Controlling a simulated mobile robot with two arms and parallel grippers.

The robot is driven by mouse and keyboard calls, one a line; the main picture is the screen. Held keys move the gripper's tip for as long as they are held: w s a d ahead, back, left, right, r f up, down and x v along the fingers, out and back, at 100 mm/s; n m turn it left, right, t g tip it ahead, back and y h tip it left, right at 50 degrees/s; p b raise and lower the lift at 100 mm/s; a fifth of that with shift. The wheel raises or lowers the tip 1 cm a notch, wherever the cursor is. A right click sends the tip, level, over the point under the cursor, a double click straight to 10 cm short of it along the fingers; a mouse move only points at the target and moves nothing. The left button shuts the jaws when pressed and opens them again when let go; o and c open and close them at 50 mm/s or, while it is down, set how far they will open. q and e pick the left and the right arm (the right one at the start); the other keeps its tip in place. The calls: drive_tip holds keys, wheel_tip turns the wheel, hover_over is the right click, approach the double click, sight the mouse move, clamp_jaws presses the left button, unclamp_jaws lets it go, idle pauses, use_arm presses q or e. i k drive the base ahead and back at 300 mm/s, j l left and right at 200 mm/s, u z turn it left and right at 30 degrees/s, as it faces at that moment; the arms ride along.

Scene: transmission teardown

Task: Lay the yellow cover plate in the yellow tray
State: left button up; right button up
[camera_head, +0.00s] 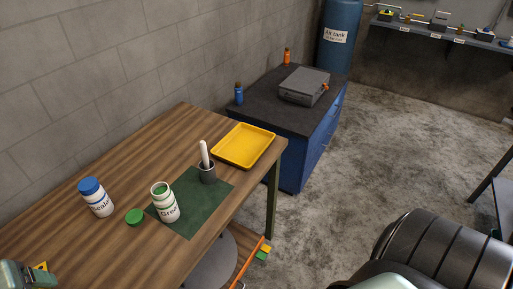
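The yellow tray (262,143) lies flat at the far right corner of the wooden table, and it looks empty. I cannot make out the yellow cover plate for certain. A small yellow patch with a dark mark (42,266) shows at the bottom left, beside a grey-green body cut off by the picture edge; I cannot tell what it is. No fingertips of my left or right gripper show in the head view.
A blue cabinet (318,143) stands behind.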

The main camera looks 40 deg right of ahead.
sight(248, 143)
drive_tip(key=l+z, duration=0.1)
drive_tip(key=z, duration=0.65)
drive_tip(key=i+l+z, duration=0.1)
drive_tip(key=z, duration=0.7)
drive_tip(key=i+l, duration=0.25)
drive_tip(key=i, duration=0.2)
drive_tip(key=i+l, duration=0.25)
drive_tip(key=i, duration=0.25)
